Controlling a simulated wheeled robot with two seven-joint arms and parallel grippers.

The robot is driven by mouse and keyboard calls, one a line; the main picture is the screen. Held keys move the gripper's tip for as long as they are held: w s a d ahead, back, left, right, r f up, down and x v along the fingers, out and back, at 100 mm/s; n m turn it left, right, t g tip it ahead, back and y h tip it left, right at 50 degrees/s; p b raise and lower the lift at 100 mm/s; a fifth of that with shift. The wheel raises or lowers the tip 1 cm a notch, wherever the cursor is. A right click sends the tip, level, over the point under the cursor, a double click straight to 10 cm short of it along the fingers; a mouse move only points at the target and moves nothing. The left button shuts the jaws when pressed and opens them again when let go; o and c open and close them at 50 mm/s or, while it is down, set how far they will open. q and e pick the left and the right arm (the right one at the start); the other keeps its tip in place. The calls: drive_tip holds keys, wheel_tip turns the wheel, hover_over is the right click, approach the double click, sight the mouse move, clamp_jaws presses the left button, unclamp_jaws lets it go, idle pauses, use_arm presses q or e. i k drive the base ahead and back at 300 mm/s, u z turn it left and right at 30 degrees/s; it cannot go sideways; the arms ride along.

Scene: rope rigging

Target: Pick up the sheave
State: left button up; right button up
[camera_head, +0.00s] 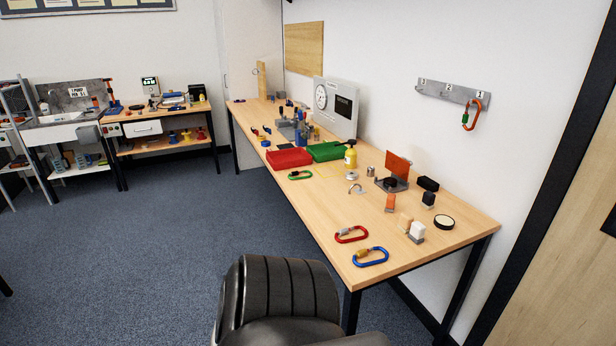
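A dark round piece (390,183) sits on a grey base with an upright orange plate (398,163); I cannot tell whether this is the sheave instead. A round black-rimmed disc with a pale top (444,222) lies near the table's right end. Neither of my grippers is in view.
Red (351,239), blue (371,263) and green (300,178) carabiners lie along the table's near edge. Red (289,158) and green (328,151) trays stand farther back. An orange carabiner (466,120) hangs on a wall rail. The carpet (150,250) at left is clear.

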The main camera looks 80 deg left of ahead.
sight(388, 182)
drive_tip(key=u, duration=1.45)
